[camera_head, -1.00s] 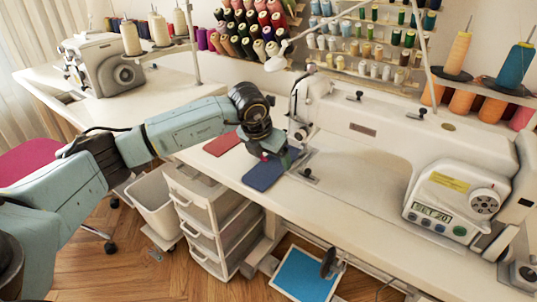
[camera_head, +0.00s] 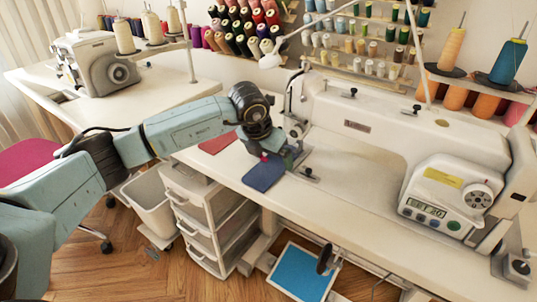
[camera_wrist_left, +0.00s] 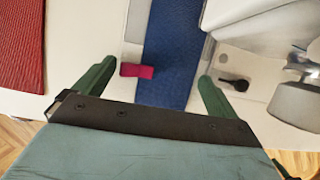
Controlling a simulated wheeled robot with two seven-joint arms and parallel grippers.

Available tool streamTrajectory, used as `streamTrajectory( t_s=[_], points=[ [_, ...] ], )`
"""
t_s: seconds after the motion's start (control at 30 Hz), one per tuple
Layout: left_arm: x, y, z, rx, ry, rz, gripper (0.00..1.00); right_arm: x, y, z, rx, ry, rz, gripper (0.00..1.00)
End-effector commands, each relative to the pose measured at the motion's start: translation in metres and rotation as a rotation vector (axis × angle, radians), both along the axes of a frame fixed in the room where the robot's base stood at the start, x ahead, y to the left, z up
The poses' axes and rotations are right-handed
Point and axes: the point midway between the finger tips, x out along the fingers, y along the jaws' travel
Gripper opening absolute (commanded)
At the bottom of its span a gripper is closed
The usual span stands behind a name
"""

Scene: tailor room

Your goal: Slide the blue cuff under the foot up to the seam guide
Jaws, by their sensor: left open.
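The blue cuff (camera_head: 263,174) lies flat on the white machine table, beside the sewing machine's needle end (camera_head: 297,128). It also shows in the left wrist view (camera_wrist_left: 172,60), running between my fingers. My left gripper (camera_head: 276,156) is over the cuff; in its wrist view (camera_wrist_left: 153,85) the fingers are open, one on each side of the cuff. A small magenta block (camera_wrist_left: 137,70) sits at the cuff's left edge, near the left finger; I cannot tell whether it is the seam guide. My gripper hides the foot in the head view.
A red cloth piece (camera_head: 217,143) lies left of the blue cuff. A black thumbscrew (camera_wrist_left: 235,84) stands right of my fingers. The machine body (camera_head: 350,125) bounds the room on the right. White drawers (camera_head: 208,225) stand below the table edge.

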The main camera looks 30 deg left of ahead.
Motion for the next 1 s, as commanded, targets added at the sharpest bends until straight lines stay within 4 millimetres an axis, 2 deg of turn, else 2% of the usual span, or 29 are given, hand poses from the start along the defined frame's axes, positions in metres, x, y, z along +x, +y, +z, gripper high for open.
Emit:
streamTrajectory(
  t_s=[0.27,0.37,0.7,0.9,1.0],
  points=[
    [0.000,-0.003,0.000,-0.006,-0.001,-0.005,1.00,0.002,0.000,-0.002,0.001,-0.007,0.000,0.38],
    [0.000,-0.003,0.001,-0.006,-0.001,-0.005,1.00,0.003,-0.004,-0.024,-0.010,0.015,0.000,0.38],
    [-0.029,0.002,0.075,-0.002,-0.005,-0.003,1.00,0.006,-0.022,-0.072,-0.045,0.043,0.002,0.38],
    [-0.043,0.004,0.108,-0.001,-0.003,0.000,1.00,0.003,-0.032,-0.095,-0.059,0.054,0.002,0.38],
    [-0.048,0.004,0.118,-0.001,-0.002,-0.001,1.00,0.002,-0.035,-0.102,-0.064,0.057,0.003,0.38]
  ],
)
